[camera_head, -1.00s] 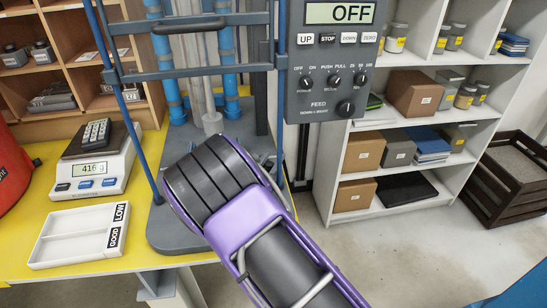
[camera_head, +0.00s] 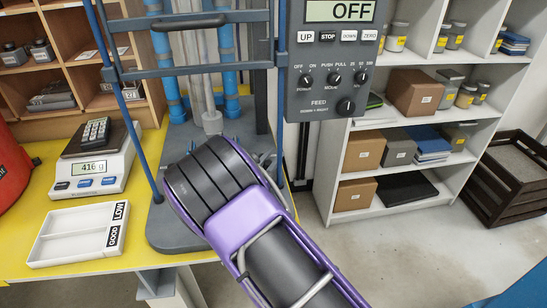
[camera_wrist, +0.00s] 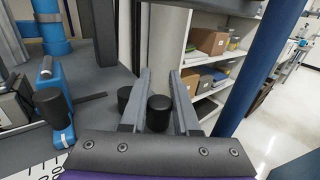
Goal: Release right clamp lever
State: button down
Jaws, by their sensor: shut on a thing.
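In the wrist view, the two grey fingers of my gripper (camera_wrist: 160,74) reach forward with a gap between them. A short black cylindrical knob (camera_wrist: 158,112) shows in that gap, and my gripper is shut on it. I take it for the right clamp lever's handle; the rest of the lever is hidden. A second black knob (camera_wrist: 125,97) shows just left of the fingers. A blue clamp (camera_wrist: 62,128) with a black knob stands farther left. In the head view, my purple and black wrist covers the fingers and the lever, over the grey machine base (camera_head: 172,232).
A blue upright post (camera_wrist: 258,65) stands close right of my fingers. The control box (camera_head: 332,60) reads OFF. A scale (camera_head: 92,165) reading 416 g and a white GOOD/LOW tray (camera_head: 62,232) are on the yellow table. Shelves (camera_head: 400,125) stand behind, right.

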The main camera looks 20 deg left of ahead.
jog(key=shift+s+a+m+g+h+b, duration=0.15)
jog(key=shift+m+h+b, duration=0.3)
jog(key=shift+h, duration=0.35)
jog(key=shift+s+d+m+g+h+b, duration=0.1)
jog(key=shift+s+m+g+h+b, duration=0.1)
jog(key=shift+m+h, duration=0.5)
jog(key=shift+a, duration=0.1)
jog(key=c, duration=0.9)
grip_release()
jog(key=v, duration=1.7)
jog(key=shift+s+a+f, duration=0.15)
jog(key=shift+s, duration=0.05)
jog(key=shift+w, duration=0.1)
